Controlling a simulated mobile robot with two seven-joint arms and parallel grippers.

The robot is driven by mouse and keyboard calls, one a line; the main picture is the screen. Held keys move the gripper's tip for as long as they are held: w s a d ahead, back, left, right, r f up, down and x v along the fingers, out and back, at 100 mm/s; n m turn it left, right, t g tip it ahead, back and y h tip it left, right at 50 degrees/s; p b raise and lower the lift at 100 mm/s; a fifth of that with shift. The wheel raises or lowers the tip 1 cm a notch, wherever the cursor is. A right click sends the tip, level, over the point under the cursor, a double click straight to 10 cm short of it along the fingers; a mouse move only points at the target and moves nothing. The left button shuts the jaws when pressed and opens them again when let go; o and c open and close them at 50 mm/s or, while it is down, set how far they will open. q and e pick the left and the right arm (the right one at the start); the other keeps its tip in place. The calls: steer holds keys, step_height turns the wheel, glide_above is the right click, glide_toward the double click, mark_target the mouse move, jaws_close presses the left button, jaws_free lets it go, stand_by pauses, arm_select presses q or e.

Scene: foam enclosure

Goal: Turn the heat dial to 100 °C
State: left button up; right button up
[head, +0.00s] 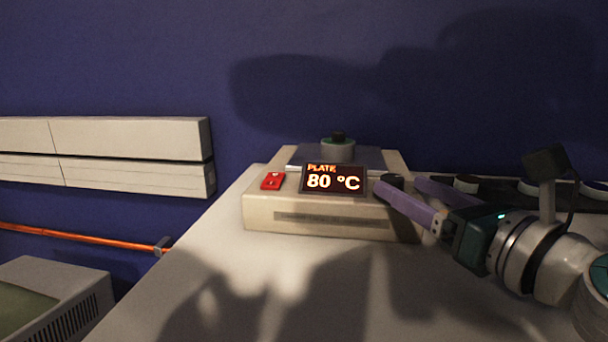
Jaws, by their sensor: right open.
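The hot plate (262,218) is a beige box on the white bench. Its lit display (333,180) reads "PLATE 80 °C". The heat dial (391,181) is a small dark knob right of the display, partly hidden by my right gripper. My right gripper (398,186) comes in from the right with its two purple fingers apart, at the dial. One finger passes in front of the dial and the other lies behind and to its right. I cannot tell whether they touch it. My left gripper is out of view.
A red switch (272,181) sits left of the display. A round container with a dark top (338,149) stands on the plate. A dark strip with round items (466,184) lies behind my right gripper. The bench front (250,290) is clear.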

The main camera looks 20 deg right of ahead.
steer(key=shift+w, duration=0.85)
jaws_close()
